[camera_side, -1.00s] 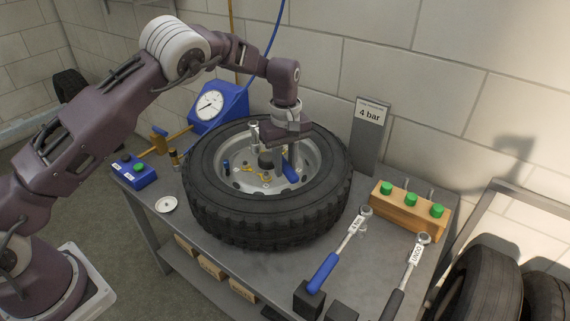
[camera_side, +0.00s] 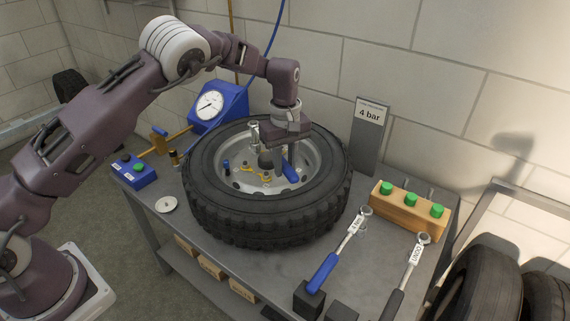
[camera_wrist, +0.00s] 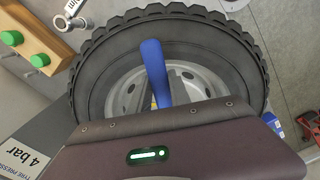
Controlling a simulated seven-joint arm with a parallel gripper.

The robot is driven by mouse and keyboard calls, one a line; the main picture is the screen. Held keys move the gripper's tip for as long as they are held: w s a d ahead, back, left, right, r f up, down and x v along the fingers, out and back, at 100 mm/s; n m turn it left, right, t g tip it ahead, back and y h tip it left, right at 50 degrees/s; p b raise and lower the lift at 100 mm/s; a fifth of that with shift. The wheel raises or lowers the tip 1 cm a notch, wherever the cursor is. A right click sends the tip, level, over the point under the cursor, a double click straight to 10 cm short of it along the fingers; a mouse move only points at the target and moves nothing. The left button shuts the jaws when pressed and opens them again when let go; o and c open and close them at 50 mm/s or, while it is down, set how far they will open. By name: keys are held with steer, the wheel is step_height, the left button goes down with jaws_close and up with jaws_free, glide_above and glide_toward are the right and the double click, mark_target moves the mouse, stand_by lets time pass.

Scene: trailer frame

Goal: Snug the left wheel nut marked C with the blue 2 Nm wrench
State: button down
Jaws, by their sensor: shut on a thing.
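The wheel (camera_side: 203,205) lies flat on the bench, its pale rim (camera_side: 312,180) facing up. My gripper (camera_side: 276,160) is over the middle of the rim, shut on a blue-handled tool (camera_side: 289,170). The blue handle also sticks out ahead of my gripper in the wrist view (camera_wrist: 154,62). Yellow parts (camera_side: 262,178) show at the hub. No letter C is readable on any nut.
A "4 bar" sign (camera_side: 370,125) and a blue gauge box (camera_side: 232,103) stand behind the wheel.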

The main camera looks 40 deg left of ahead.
steer(key=shift+r, duration=0.3)
steer(key=shift+r, duration=0.5)
steer(key=shift+r, duration=0.6)
stand_by(0.5)
steer(key=shift+r, duration=1.95)
steer(key=c, duration=1.8)
jaws_free()
jaws_close()
